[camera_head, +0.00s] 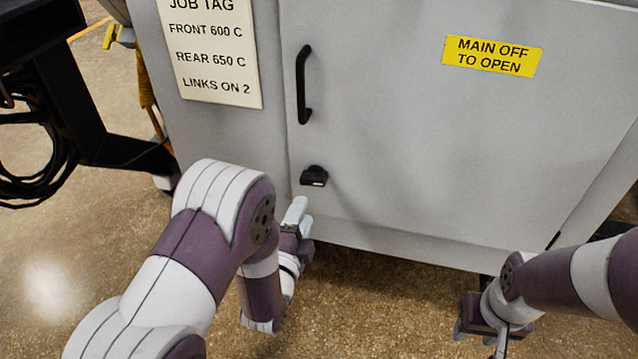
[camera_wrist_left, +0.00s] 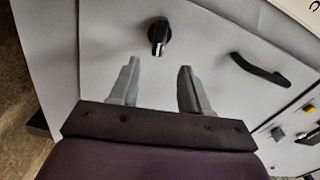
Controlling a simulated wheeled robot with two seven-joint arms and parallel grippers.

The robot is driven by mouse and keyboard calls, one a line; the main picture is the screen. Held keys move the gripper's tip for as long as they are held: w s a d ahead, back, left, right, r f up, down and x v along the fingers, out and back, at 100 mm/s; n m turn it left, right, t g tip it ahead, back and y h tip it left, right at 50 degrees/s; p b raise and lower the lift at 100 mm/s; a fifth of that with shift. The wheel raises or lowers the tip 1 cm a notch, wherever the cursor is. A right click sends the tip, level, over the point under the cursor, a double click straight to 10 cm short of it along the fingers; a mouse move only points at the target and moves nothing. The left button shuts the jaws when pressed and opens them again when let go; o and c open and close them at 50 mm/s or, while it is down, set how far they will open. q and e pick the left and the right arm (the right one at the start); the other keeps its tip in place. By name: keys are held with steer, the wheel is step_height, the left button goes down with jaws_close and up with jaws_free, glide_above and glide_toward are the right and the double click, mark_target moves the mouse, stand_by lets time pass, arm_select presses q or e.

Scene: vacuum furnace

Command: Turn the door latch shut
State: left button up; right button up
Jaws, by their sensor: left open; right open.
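The door latch (camera_head: 314,176) is a small black knob low on the left side of the grey cabinet door (camera_head: 430,130), below the black door handle (camera_head: 303,85). In the left wrist view the latch (camera_wrist_left: 159,34) lies beyond and between the fingertips, apart from them. My left gripper (camera_head: 298,212) is just below the latch in the head view. It shows open and empty in the left wrist view (camera_wrist_left: 157,80). My right gripper (camera_head: 480,335) is at the lower right, low in front of the cabinet, open and away from the latch.
A job tag (camera_head: 212,50) is on the cabinet's left panel and a yellow label (camera_head: 492,56) is on the door. A dark frame with coiled cables (camera_head: 40,150) stands at the left. The speckled floor (camera_head: 370,300) in front is clear between my arms.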

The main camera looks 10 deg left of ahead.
mark_target(314, 184)
arm_select(q)
steer(key=w+b, duration=0.1)
steer(key=w, duration=0.2)
steer(key=w+b, duration=0.1)
steer(key=w, duration=0.2)
steer(key=w+b, duration=0.1)
steer(key=w, duration=0.2)
steer(key=shift+w+d+f, duration=0.1)
steer(key=shift+w+f, duration=0.15)
steer(key=shift+w+r, duration=0.15)
steer(key=shift+w, duration=0.35)
jaws_close()
